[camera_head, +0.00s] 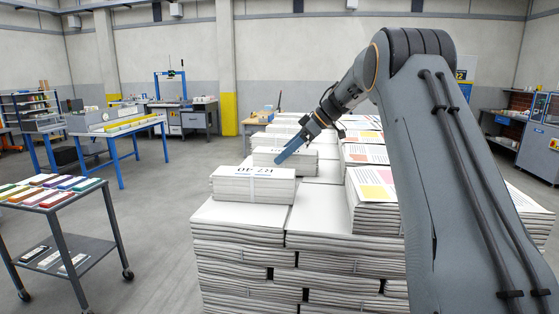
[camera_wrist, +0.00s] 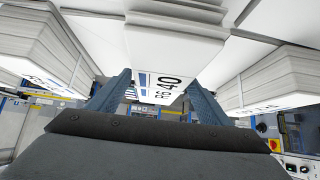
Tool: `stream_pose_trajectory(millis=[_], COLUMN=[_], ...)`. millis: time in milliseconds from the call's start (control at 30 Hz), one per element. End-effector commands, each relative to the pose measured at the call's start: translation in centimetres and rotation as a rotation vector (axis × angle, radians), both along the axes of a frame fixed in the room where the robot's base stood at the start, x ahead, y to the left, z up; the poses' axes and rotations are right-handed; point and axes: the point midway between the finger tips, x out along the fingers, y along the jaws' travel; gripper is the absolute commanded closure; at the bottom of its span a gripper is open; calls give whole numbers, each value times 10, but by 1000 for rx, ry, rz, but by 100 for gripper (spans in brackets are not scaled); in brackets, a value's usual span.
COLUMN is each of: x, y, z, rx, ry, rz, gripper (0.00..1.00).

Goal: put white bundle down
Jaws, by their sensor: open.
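White strapped bundles lie on the pallet stack. In the head view one white bundle (camera_head: 253,189) with a black printed label sits at the front left, and another white bundle (camera_head: 268,157) lies just behind it, partly hidden by my gripper (camera_head: 287,153). My gripper hangs over that rear bundle, with its blue fingers pointing down and left. In the wrist view the two blue fingers of my gripper (camera_wrist: 160,84) stand apart, with a white bundle (camera_wrist: 173,42) marked "40" ahead of and between them. I cannot tell whether the fingers touch it.
The pallet stack (camera_head: 245,218) has bare white tops around the front bundle. Stacks with coloured front pages (camera_head: 375,185) stand to the right. A cart with coloured items (camera_head: 50,196) stands at the left, with open floor between. The wrist view shows neighbouring bundles left (camera_wrist: 45,45) and right (camera_wrist: 270,82).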

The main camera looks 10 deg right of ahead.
Motion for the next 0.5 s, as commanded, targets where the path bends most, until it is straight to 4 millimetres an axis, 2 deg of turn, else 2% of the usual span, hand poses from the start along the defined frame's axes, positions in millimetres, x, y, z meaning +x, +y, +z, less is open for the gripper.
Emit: stream_pose_trajectory(millis=[100,300,500], x=[-6,-16,-22], y=[-18,-43,-56], z=[17,44,59], rx=[-2,0,-1], ry=[-4,-2,-2], rz=[-3,-2,-1], gripper=[28,28,28])
